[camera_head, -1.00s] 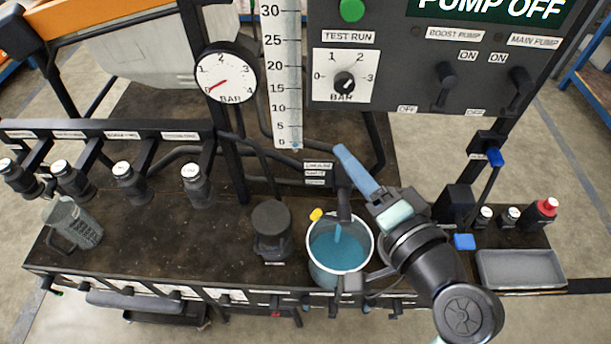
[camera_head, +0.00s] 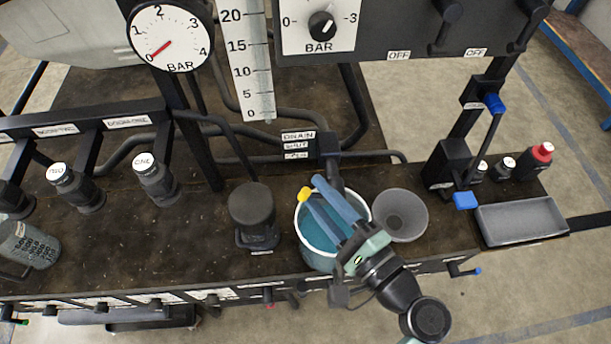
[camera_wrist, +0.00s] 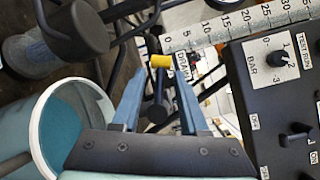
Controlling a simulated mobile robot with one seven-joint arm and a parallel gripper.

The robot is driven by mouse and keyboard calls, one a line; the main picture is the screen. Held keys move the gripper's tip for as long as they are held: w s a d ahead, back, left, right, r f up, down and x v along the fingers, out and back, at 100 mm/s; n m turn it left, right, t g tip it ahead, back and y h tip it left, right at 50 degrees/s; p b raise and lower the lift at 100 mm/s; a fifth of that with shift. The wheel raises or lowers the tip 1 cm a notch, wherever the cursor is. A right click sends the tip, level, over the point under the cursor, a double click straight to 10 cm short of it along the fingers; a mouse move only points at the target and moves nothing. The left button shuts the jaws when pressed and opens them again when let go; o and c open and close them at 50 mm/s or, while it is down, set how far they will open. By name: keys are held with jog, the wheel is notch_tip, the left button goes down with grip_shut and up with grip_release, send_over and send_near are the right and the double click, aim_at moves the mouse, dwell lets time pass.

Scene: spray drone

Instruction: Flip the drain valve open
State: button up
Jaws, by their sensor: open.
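The drain valve has a yellow-tipped handle (camera_head: 304,194) above the back left rim of a pale bucket (camera_head: 314,259). A drain label (camera_head: 298,136) is on the frame behind it. My gripper (camera_head: 314,189) is open over the bucket, its blue fingertips close to the yellow tip. In the wrist view, the yellow tip (camera_wrist: 160,61) and its dark valve body show between and just beyond my open fingertips (camera_wrist: 159,76). I cannot tell if they touch. The bucket holds blue liquid, and its rim also shows in the wrist view (camera_wrist: 42,118). My fingers hide part of the valve.
A dark lidded canister (camera_head: 252,212) stands left of the bucket, and a grey funnel (camera_head: 401,214) right of it. A blue-handled lever (camera_head: 465,200), a grey tray (camera_head: 522,220) and a red-capped bottle (camera_head: 538,157) are further right. The pump panel (camera_head: 400,40) overhangs the back.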

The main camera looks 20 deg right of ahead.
aim_at(315, 193)
jog(key=shift+x, duration=2.05)
grip_shut()
